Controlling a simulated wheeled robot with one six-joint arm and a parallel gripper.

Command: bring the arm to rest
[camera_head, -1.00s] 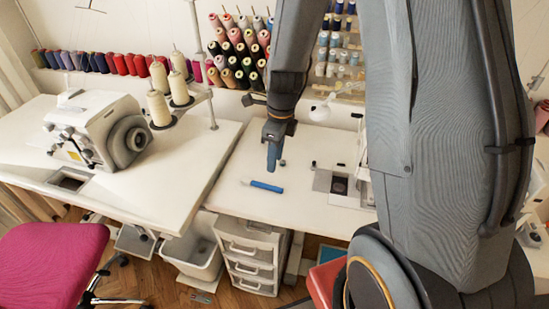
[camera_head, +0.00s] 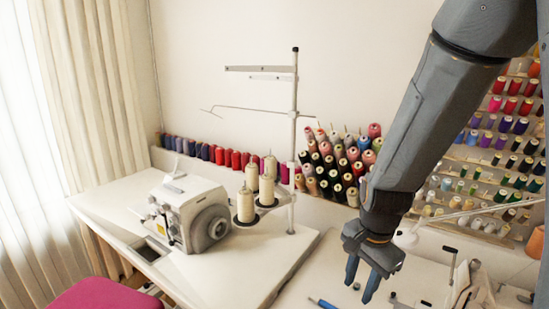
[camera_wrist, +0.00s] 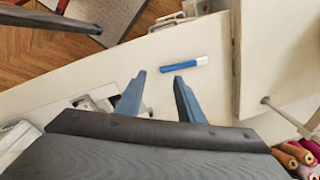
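My gripper (camera_head: 364,281) hangs from my grey arm over the right-hand white table in the head view. In the wrist view its two blue fingers (camera_wrist: 158,85) stand apart with nothing between them. A blue tool with a pale end (camera_wrist: 183,65) lies on the table beyond the fingertips, apart from them. In the head view only the end of this blue tool (camera_head: 322,303) shows at the bottom edge.
A white sewing machine (camera_head: 190,212) and cream thread cones (camera_head: 267,183) stand on the left table. Thread racks (camera_head: 340,165) line the wall behind. Another machine (camera_head: 472,288) stands right of my gripper. A pink chair (camera_head: 103,294) is at the lower left.

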